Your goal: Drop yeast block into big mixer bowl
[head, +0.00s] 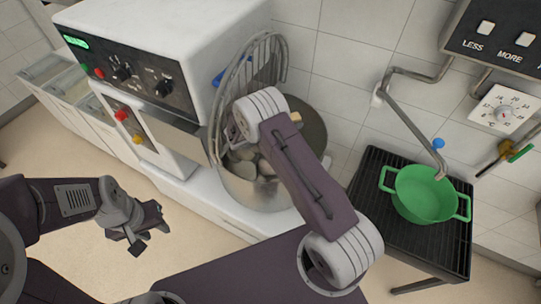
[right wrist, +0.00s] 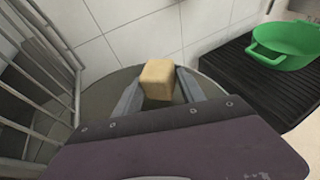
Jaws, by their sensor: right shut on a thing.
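The yeast block (right wrist: 158,76) is a small tan cube between the fingertips of my right gripper (right wrist: 158,92) in the right wrist view. That gripper is shut on it, above the big mixer bowl (right wrist: 101,94). In the head view the steel bowl (head: 262,194) stands in front of the mixer, with grey-brown lumps inside. My right arm crosses over the bowl and hides much of its opening and most of the gripper. My left gripper (head: 148,229) is open and empty, low over the floor at the left, well apart from the bowl.
A wire guard (head: 262,62) stands raised at the bowl's left and rear rim. The white mixer housing (head: 165,40) is behind it. A green pot (head: 424,193) sits on a black grated stand (head: 375,185) at the right, under a folding tap (head: 415,115). Tiled wall closes the back.

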